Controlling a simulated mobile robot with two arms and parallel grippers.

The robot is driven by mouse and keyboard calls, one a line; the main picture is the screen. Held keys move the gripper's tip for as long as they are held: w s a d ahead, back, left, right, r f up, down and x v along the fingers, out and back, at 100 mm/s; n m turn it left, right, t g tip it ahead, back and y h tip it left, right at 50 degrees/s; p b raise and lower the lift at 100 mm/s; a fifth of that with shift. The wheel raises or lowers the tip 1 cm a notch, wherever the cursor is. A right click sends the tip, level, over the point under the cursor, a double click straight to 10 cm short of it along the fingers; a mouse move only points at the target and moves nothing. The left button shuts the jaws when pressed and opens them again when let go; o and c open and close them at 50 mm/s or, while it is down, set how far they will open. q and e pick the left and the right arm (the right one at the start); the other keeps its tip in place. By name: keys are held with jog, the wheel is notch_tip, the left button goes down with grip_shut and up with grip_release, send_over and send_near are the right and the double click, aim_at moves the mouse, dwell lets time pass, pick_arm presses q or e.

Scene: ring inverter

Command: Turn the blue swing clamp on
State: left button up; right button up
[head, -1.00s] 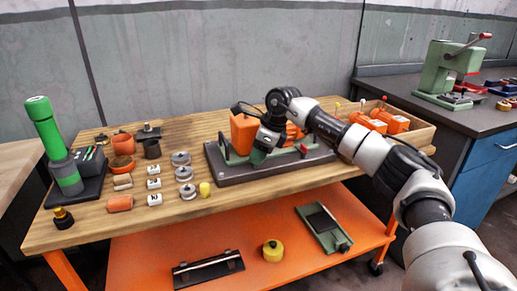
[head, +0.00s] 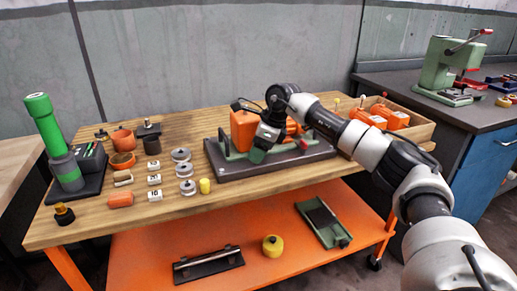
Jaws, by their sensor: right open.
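A dark fixture base (head: 225,172) lies on the wooden bench, with an orange housing (head: 243,130) and green parts mounted on it. A red block (head: 304,144) sits at its right end. I cannot make out a blue swing clamp; my right arm hides part of the fixture. My right gripper (head: 259,150) points down in front of the orange housing, low over the base. It is open, and I see nothing held in it. Whether it touches the fixture is not clear. My left gripper is out of view.
Weights, labelled blocks and pots stand on the bench's left half, near a green cylinder tool (head: 52,135). A wooden tray (head: 418,131) with orange parts is at the right end. A green press (head: 447,68) stands on the side bench. The orange lower shelf (head: 150,245) holds several items.

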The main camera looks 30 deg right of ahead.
jog(key=shift+r, duration=0.2)
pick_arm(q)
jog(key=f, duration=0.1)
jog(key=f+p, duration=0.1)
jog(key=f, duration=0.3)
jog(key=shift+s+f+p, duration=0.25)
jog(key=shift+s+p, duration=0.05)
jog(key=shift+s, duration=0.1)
pick_arm(e)
jog(key=v, duration=1)
jog(key=shift+d+r, duration=0.15)
jog(key=shift+d, duration=0.05)
jog(key=shift+s, duration=0.1)
jog(key=shift+c, duration=0.4)
